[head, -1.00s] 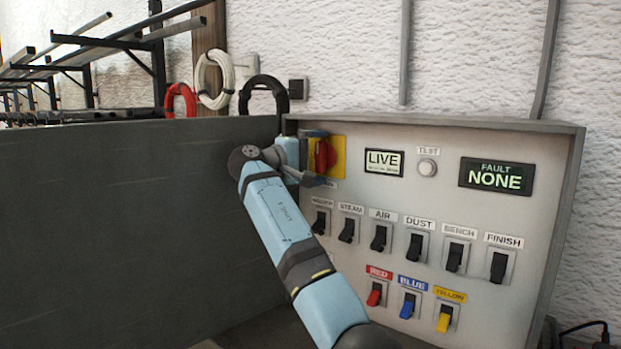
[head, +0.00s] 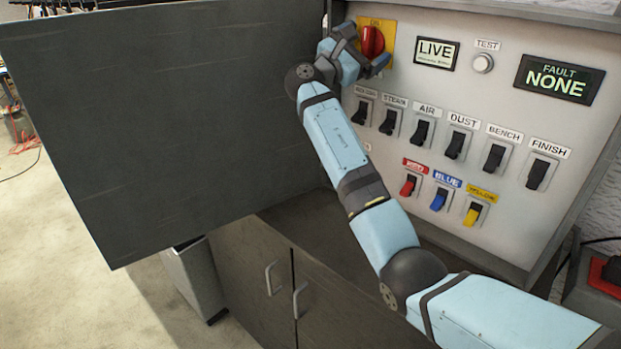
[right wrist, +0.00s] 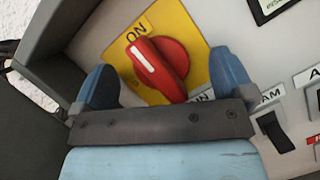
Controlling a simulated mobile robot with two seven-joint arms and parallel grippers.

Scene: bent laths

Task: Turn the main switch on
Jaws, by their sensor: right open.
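The main switch (head: 373,41) is a red rotary knob on a yellow plate at the panel's upper left. It also shows in the right wrist view (right wrist: 160,67), where its white mark points to the word ON. My right gripper (head: 364,48) is at the knob with its fingers open, one on each side. In the right wrist view the gripper (right wrist: 163,62) shows gaps between both fingers and the knob. The display (head: 436,52) beside the switch reads LIVE. My left gripper is not in view.
Several black switches, such as FINISH (head: 537,174), and red, blue and yellow switches (head: 473,214) lie below the knob. A fault display (head: 559,80) reads NONE. A dark open door or board (head: 160,120) stands left of my arm. A cupboard (head: 250,270) is below.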

